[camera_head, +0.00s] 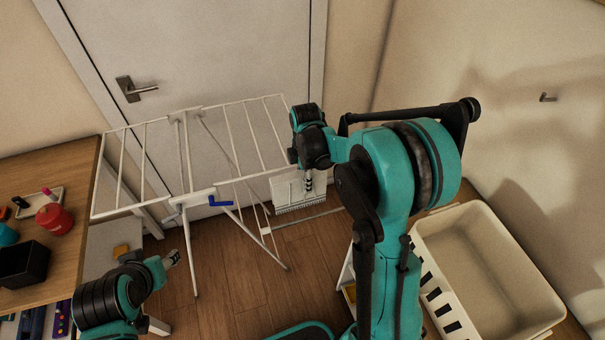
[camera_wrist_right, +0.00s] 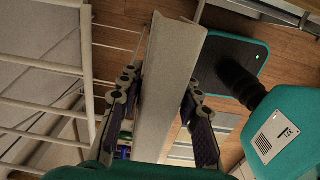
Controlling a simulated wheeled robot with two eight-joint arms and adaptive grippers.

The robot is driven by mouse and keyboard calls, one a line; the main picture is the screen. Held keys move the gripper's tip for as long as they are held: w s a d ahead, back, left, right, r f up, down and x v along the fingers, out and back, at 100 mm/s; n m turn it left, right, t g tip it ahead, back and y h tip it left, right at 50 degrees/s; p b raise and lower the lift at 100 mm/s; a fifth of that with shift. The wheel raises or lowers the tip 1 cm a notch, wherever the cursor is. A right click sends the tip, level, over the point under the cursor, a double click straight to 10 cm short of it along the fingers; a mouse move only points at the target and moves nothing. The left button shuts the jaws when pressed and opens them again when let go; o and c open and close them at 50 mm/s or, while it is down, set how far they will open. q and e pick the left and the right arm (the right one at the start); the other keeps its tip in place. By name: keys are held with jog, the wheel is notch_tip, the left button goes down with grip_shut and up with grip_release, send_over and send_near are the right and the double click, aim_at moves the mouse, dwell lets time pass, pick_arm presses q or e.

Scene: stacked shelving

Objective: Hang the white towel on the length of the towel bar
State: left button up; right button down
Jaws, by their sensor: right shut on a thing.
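The white towel (camera_head: 287,192) hangs from my right gripper (camera_head: 308,182), with a fringed lower edge. It is just off the right end of the white drying rack (camera_head: 200,194), whose rails are the only towel bars I make out. In the right wrist view the towel (camera_wrist_right: 168,85) is a long pale strip between the two fingers of my right gripper (camera_wrist_right: 160,88), which is shut on it. White rack bars (camera_wrist_right: 88,60) run along the left of that view. My left gripper (camera_head: 173,258) is low at the left, below the rack; its finger gap is too small to judge.
A wooden table (camera_head: 60,262) at left holds a red pot (camera_head: 54,219) and a black box (camera_head: 25,264). A cream bin (camera_head: 540,298) stands at right. A door with a handle (camera_head: 135,89) is behind the rack. Some wood floor (camera_head: 240,290) is clear.

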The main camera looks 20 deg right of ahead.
jog(key=s+f, duration=0.1)
jog(key=s+f+b, duration=0.1)
jog(key=s, duration=0.1)
jog(key=s+f+b, duration=0.1)
jog(key=s, duration=0.1)
jog(key=shift+s+a, duration=0.1)
jog(key=shift+a, duration=0.05)
notch_tip(320, 180, down, 13)
jog(key=b, duration=1.1)
dwell(0.3)
jog(key=c, duration=1)
grip_release()
jog(key=shift+r, duration=0.2)
